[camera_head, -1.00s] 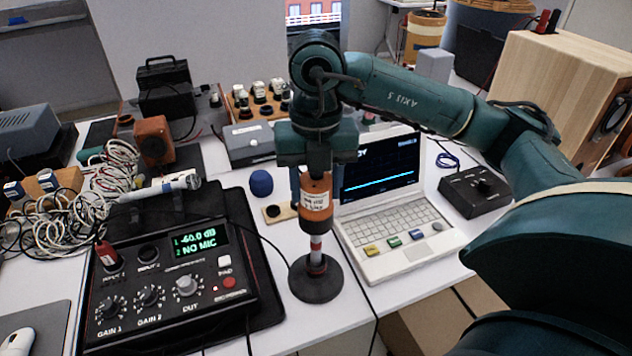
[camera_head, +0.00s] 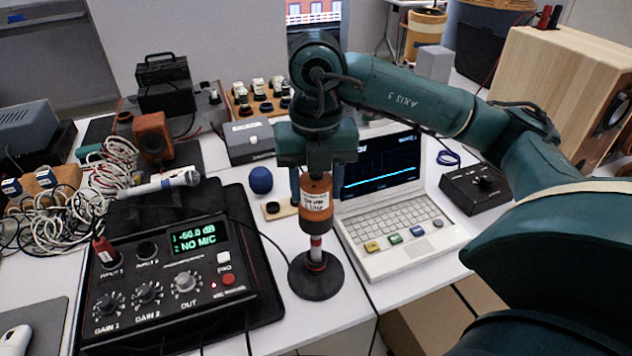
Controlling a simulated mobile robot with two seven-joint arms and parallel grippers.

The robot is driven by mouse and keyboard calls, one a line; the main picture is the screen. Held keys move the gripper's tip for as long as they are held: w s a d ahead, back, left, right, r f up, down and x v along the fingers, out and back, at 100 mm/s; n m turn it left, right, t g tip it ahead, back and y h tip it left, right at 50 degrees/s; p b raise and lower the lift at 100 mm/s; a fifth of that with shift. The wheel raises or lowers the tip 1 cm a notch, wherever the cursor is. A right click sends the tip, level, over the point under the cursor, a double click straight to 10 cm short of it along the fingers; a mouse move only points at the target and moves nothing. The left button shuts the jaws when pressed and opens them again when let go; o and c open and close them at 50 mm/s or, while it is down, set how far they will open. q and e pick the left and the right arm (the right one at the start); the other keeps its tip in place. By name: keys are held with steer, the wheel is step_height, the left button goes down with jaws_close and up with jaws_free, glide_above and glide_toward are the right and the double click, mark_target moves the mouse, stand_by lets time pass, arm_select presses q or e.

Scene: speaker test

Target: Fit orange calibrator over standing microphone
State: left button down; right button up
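The orange calibrator (camera_head: 316,205), a short cylinder with a white label, is upright in my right gripper (camera_head: 316,178), which points straight down and is shut on its top. The standing microphone (camera_head: 316,243) rises from a round black base (camera_head: 316,277) directly below. The calibrator's lower end meets or overlaps the microphone's upper part in this view; I cannot tell how far it is over the tip. The microphone's top is hidden. My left gripper is not in view.
The audio interface (camera_head: 180,265) showing "-60.0 dB, NO MIC" stands left of the base. The open laptop (camera_head: 400,232) is close on the right. A blue foam ball (camera_head: 261,180) and a small wooden block (camera_head: 279,210) lie behind. A cable runs past the base.

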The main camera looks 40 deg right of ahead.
steer(key=o, duration=0.5)
steer(key=shift+c, duration=0.2)
steer(key=shift+o, duration=0.3)
